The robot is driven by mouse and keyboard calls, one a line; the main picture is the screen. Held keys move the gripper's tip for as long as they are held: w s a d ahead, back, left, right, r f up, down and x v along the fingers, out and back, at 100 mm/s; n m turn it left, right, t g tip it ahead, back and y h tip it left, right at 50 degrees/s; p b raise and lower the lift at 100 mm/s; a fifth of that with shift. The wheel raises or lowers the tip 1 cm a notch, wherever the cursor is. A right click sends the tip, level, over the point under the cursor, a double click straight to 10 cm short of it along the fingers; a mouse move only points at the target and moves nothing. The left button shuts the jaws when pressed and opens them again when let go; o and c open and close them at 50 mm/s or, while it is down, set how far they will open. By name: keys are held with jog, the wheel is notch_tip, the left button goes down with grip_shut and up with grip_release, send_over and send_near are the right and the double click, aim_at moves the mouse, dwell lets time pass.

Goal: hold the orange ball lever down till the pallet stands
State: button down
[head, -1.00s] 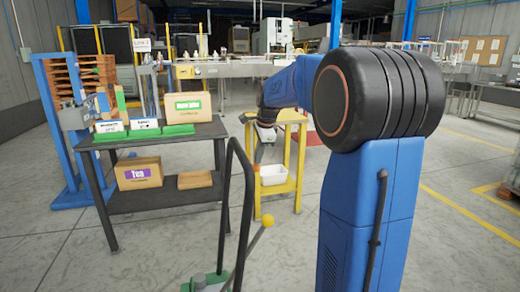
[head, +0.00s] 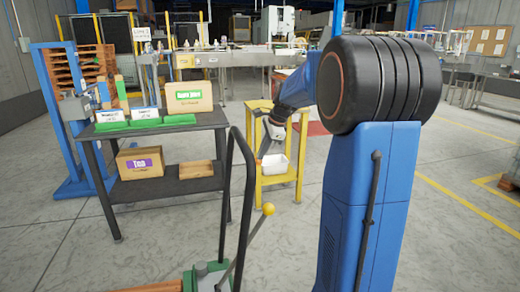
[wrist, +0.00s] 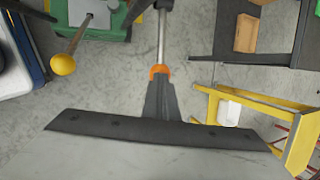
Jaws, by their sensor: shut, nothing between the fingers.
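The orange ball (wrist: 159,70) sits on the end of a grey rod in the wrist view. A small orange spot, apparently the same ball (head: 258,162), shows beside the black handle in the head view. My gripper (wrist: 160,88) is shut and empty, its tips pointing at the ball and very close to it; I cannot tell whether they touch. In the head view my gripper (head: 263,151) is small and partly hidden. A separate lever has a yellow ball (head: 268,209), seen also in the wrist view (wrist: 62,64). Brown pallets (head: 92,68) are stacked at the far left.
A green machine base (head: 190,280) with a tall black handle (head: 247,200) stands in front. A dark table (head: 197,187) with boxes is at left. A yellow stand (head: 264,190) holds a white bin (head: 280,172). Grey floor lies open between them.

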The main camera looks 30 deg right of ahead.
jog(key=shift+s+d+f+t+y, duration=0.15)
jog(key=shift+f+y, duration=0.35)
jog(key=shift+f, duration=0.4)
jog(key=shift+w+d+f+t+y, duration=0.1)
jog(key=shift+f+t+y, duration=0.1)
jog(key=shift+f+y, duration=0.5)
jog(key=shift+s+d+f+t+y, duration=0.15)
jog(key=shift+f+y, duration=0.15)
jog(key=shift+f, duration=1)
jog(key=v, duration=1.4)
jog(key=shift+d, duration=0.4)
jog(key=shift+s+r, duration=0.1)
